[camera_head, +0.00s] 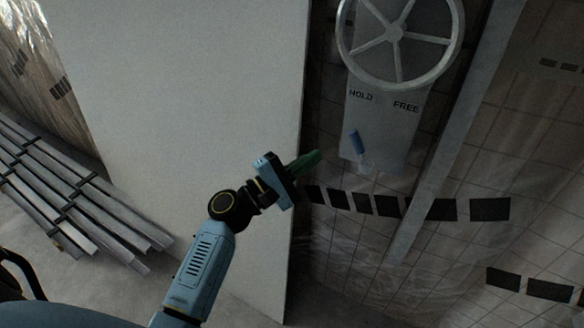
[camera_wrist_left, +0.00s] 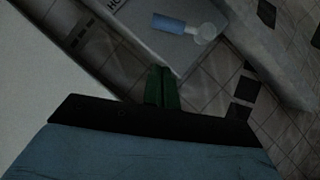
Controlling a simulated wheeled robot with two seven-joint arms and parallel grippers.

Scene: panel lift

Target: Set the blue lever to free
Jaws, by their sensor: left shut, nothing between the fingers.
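The blue lever (camera_head: 356,143) is on the grey plate (camera_head: 385,130) below a spoked wheel in the head view. It leans up and slightly left from its pale pivot, toward the HOLD label (camera_head: 361,95); the FREE label (camera_head: 406,106) is to the right. In the left wrist view the lever (camera_wrist_left: 170,23) lies near the top, with its round pivot at its right end. My left gripper (camera_head: 318,156) has green fingers, shut and empty, left of the lever and apart from it. Its fingers also show in the left wrist view (camera_wrist_left: 161,72). My right gripper is not in view.
A spoked handwheel (camera_head: 394,36) sits above the lever. A large pale panel (camera_head: 190,110) stands left of the plate, behind my left arm. A grey upright rail (camera_head: 455,130) runs right of the plate. Metal bars (camera_head: 75,190) lie on the floor at left.

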